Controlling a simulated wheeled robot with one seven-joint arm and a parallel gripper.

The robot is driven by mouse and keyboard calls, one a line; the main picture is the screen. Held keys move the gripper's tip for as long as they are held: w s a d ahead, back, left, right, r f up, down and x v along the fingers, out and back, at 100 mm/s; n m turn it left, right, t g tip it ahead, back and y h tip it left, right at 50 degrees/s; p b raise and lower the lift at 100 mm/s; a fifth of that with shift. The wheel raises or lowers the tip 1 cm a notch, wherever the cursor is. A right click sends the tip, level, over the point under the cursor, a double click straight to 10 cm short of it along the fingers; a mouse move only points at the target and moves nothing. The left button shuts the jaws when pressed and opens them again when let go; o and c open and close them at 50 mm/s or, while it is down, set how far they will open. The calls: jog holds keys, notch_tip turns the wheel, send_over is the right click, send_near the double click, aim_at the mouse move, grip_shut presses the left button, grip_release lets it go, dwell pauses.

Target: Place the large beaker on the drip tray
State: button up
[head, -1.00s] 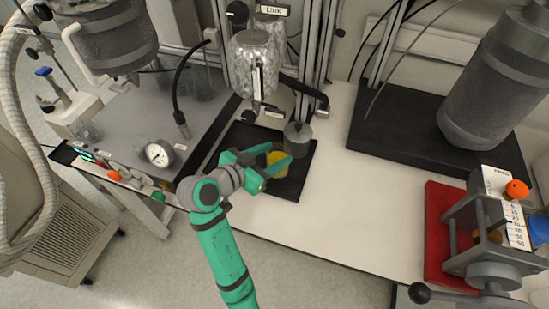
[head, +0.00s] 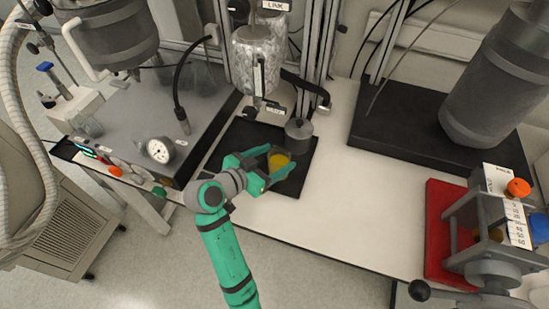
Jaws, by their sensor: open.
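The beaker (head: 278,161), with yellow-orange liquid in it, stands upright on the black drip tray (head: 238,142), toward the tray's right side. My gripper (head: 270,168) is open, with its green fingers reaching in from the left beside the beaker. One finger is at its far side and one at its near side. I cannot tell whether a finger touches it. A small grey cylinder (head: 298,130) is just behind the beaker.
A foil-wrapped vessel (head: 258,62) hangs above the tray's back. A pressure gauge (head: 159,151) and a hose are on the left bench. The white bench between is clear.

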jog(key=shift+s+a+r, duration=0.15)
jog(key=shift+a+r, duration=0.05)
jog(key=shift+r, duration=0.05)
jog(key=v, duration=1.1)
jog(key=shift+s, duration=0.3)
jog(key=shift+a+r, duration=0.1)
